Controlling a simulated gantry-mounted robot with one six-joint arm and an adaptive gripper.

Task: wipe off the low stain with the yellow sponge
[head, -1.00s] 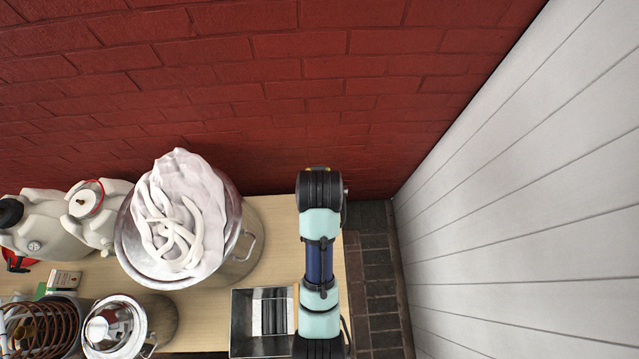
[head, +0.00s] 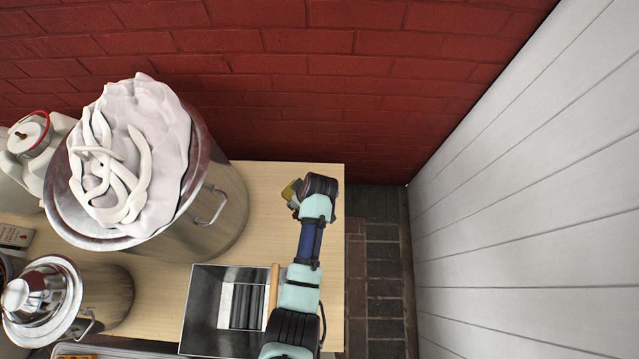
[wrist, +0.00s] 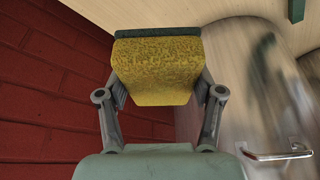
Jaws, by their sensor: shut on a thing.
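The yellow sponge (wrist: 157,72) with a dark green layer along its far edge is between the two fingers of my gripper (wrist: 158,95) in the wrist view. The fingers are shut on it from both sides. I cannot make out a stain in either view.
A large steel pot (head: 222,205) holding a pale cloth-like heap (head: 130,160) stands left of my gripper, its handle facing my arm. An open metal box (head: 205,310) and a lidded pot (head: 40,295) are nearer. A red brick wall (head: 270,85) rises behind, a white wall (head: 530,200) right.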

